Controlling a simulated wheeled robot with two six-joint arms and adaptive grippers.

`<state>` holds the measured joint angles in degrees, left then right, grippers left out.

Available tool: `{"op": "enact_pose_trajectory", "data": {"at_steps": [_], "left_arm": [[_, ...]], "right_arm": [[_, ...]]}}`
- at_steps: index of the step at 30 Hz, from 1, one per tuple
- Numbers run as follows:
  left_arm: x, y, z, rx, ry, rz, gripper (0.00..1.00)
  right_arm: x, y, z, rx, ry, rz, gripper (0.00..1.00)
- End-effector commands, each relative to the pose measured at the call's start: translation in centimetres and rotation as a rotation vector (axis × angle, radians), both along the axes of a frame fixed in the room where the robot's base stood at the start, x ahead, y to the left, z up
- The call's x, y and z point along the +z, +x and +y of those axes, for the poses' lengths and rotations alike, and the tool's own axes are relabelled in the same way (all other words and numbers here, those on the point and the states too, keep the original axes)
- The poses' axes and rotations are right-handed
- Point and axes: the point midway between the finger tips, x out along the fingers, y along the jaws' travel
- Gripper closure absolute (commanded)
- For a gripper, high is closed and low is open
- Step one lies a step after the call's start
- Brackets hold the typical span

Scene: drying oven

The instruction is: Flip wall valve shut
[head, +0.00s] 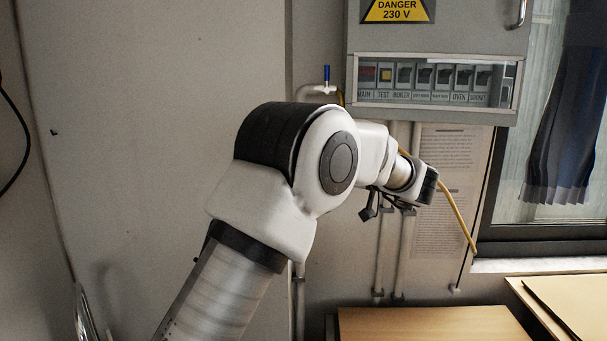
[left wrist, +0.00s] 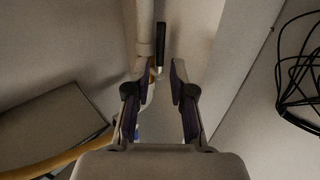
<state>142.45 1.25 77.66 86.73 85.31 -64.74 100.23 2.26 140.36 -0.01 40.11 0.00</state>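The wall valve has a blue lever (head: 326,76) that stands upright on a white pipe fitting (head: 318,90), left of the grey electrical cabinet. My left arm crosses the middle of the head view and hides the wall below the valve. My left gripper is mostly hidden there. In the left wrist view my left gripper (left wrist: 157,88) is open, its two dark fingers apart with no object gripped. A white pipe (left wrist: 145,30) runs in from the top, beside a black rod-like part. A small blue patch (left wrist: 137,131) shows by the left finger, partly covered. My right gripper is not in view.
The grey cabinet (head: 435,38) with a danger label and a row of switches hangs right of the valve. A yellow cable (head: 458,215) droops beneath it. Black cables (left wrist: 298,75) hang at the right in the wrist view. Wooden surfaces (head: 430,325) lie low at the right.

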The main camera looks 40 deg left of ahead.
Motion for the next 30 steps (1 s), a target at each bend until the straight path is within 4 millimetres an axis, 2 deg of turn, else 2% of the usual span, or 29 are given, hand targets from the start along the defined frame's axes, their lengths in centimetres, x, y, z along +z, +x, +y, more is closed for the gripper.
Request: {"op": "enact_pose_trajectory", "data": {"at_steps": [1, 4, 12, 15, 23, 24, 25, 30], "left_arm": [[-0.3, 0.0, 0.2, 0.0, 0.0, -0.001, 0.77], [0.0, 0.1, 1.4, 0.001, -0.002, -0.001, 0.77], [0.1, 0.5, 6.4, 0.002, -0.001, 0.0, 0.77], [0.0, 0.6, 7.4, 0.0, -0.001, 0.0, 0.77], [-0.1, 0.7, 7.7, -0.001, 0.001, -0.001, 0.77], [-0.1, 0.7, 7.7, -0.001, 0.001, -0.001, 0.91], [-0.1, 0.7, 7.7, -0.001, 0.001, -0.001, 1.0], [-0.1, 0.7, 7.7, -0.001, 0.001, -0.001, 1.0]], "right_arm": [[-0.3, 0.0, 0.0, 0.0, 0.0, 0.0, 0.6], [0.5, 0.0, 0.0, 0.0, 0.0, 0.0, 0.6], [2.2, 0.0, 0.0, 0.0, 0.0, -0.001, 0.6], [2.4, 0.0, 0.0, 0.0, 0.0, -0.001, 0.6], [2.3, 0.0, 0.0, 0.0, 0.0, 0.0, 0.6], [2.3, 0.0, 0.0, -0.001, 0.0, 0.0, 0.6], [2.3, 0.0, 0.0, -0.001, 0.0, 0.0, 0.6], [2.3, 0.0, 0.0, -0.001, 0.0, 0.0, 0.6]]}}
